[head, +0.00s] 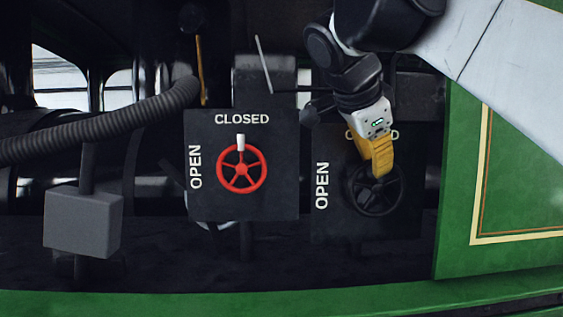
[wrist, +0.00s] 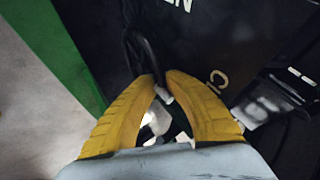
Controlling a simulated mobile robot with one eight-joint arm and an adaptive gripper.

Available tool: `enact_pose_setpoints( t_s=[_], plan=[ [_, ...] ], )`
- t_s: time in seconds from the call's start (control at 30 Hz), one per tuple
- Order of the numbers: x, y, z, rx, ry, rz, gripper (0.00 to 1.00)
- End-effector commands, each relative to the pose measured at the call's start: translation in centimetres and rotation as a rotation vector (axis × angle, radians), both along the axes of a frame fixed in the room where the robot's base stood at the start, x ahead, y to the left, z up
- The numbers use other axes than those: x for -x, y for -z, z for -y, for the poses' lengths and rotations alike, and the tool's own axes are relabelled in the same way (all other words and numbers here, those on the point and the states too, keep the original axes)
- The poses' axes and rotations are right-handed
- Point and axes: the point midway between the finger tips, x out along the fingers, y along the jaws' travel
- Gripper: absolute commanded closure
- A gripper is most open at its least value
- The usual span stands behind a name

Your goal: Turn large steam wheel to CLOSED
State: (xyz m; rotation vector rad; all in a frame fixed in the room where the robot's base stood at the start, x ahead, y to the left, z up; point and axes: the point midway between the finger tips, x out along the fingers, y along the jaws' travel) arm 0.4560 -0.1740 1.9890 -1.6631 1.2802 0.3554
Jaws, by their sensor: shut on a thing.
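The black wheel (head: 374,192), slightly larger than the red one, is on the dark right-hand panel. OPEN is lettered at this panel's left; the lettering above the wheel is mostly hidden by my gripper. My gripper (head: 380,172) reaches down from above, its yellow fingers shut at the wheel's upper part. In the wrist view the fingertips (wrist: 161,82) close on a part of the black wheel (wrist: 148,52), whose rim curves away from them. Something white shows between the fingers; I cannot tell what it is. The wheel's top and any pointer there are hidden.
A red wheel (head: 241,170) with a white handle (head: 240,142) pointing up at CLOSED is on the neighbouring left panel. A ribbed hose (head: 110,122) and a grey box (head: 82,222) are further left. A green wall (head: 510,170) stands close on the right.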

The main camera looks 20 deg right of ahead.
Motion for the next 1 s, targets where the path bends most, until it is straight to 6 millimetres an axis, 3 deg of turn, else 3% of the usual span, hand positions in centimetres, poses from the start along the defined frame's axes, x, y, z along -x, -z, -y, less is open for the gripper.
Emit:
enact_pose_setpoints(
  t_s=[0.53, 0.6, 1.0],
  plan=[
    [-0.21, -0.40, 0.19, -0.015, -0.007, 0.013, 1.00],
    [-0.20, -0.39, 0.20, -0.015, -0.006, 0.013, 0.70],
    [0.09, -0.57, -0.20, -0.020, -0.004, 0.010, 0.68]
  ],
)
